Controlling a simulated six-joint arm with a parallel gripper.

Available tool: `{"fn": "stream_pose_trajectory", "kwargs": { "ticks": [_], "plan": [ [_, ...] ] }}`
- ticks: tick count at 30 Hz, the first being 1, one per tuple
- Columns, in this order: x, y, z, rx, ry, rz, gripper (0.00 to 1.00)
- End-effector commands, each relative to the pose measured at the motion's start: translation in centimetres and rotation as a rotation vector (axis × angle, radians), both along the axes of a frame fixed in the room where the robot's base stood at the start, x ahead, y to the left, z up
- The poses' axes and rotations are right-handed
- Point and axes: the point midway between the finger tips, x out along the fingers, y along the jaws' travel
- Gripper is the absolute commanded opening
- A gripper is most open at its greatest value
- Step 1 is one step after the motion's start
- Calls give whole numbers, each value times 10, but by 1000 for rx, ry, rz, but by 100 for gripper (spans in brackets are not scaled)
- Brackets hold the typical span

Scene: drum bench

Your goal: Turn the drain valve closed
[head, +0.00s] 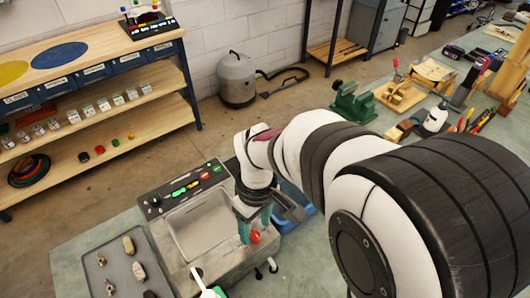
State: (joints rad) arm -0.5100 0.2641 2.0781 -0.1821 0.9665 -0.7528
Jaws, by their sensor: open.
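My gripper (256,227) points down beside the right side of a metal sink unit (198,226). Its two teal fingers are spread apart. A small red, rounded part (255,237) shows at the fingertips, low between them; it may be the drain valve's handle. I cannot tell whether the fingers touch it, or how the valve is turned. My wrist and arm cover much of the area behind and to the right.
A dark panel with green and red parts (190,186) runs along the sink's back edge. A grey tray (122,262) with several small fittings lies to the left. A blue bin (290,222) sits behind my gripper. A green vise (353,102) stands farther back.

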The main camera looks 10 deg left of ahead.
Motion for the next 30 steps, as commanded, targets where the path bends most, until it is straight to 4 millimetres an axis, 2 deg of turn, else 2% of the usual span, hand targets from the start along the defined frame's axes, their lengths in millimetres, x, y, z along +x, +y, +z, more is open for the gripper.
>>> {"fn": "stream_pose_trajectory", "kwargs": {
  "ticks": [9, 13, 18, 26, 28, 29, 30],
  "plan": [
    [6, -3, 97, 3, -7, 0, 61],
    [7, -4, 123, 1, -4, 1, 61],
    [7, -5, 136, 0, -1, 1, 61],
    [6, -7, 137, 0, 0, -12, 61],
    [-6, -28, 137, 6, 7, -147, 61],
    [-16, -44, 136, 10, 12, -259, 61],
    [-35, -67, 132, 17, 24, -444, 61]
  ]
}}
